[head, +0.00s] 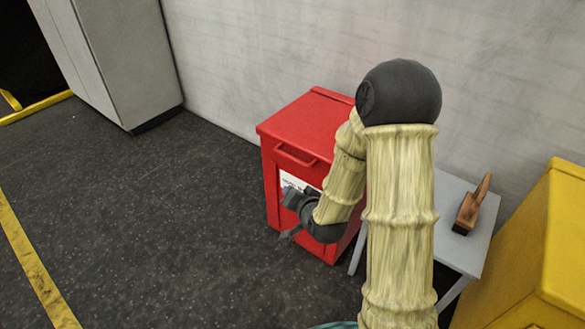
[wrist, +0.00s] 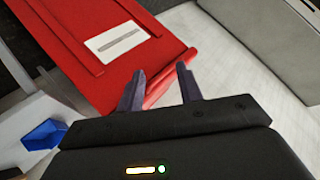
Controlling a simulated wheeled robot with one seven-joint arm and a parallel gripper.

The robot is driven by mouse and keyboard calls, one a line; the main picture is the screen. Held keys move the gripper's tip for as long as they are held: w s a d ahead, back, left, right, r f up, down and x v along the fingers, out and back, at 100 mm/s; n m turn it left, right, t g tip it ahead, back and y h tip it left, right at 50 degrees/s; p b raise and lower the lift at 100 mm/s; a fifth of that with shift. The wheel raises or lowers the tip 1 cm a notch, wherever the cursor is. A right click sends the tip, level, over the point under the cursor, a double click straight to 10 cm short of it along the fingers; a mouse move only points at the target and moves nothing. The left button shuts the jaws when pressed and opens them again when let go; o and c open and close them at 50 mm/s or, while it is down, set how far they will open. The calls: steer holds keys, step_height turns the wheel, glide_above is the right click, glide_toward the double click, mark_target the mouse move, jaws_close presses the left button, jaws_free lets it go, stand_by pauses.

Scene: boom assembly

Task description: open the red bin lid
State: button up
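The red bin (head: 309,112) stands on the floor against the wall, with its lid (head: 300,118) shut. A red bar handle (head: 294,157) runs across the upper front. A white label sits on the front below it, partly hidden by my arm. My gripper (head: 290,212) is in front of the bin, below handle height. In the wrist view, my gripper (wrist: 159,84) has its two fingers apart with nothing held between them. The red bin (wrist: 75,45) with its white label (wrist: 117,41) fills the upper left there. A red edge strip (wrist: 172,76) shows just beyond the fingertips.
A light grey table (head: 452,228) holding a brown wooden tool (head: 472,204) stands right of the bin. A yellow bin (head: 545,260) is at the far right. A grey cabinet (head: 122,55) stands back left. Dark floor at the left is clear. A blue object (wrist: 44,134) shows in the wrist view.

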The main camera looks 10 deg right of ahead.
step_height(320, 180, down, 6)
steer(key=w+d+m+t+h+b, duration=0.1)
steer(key=d+m+t+h+b, duration=0.1)
steer(key=m+t+b, duration=0.5)
steer(key=m, duration=0.3)
steer(key=shift+w+r+t+h, duration=0.2)
steer(key=shift+t+h, duration=0.1)
steer(key=shift+t, duration=0.1)
steer(key=shift+w, duration=0.1)
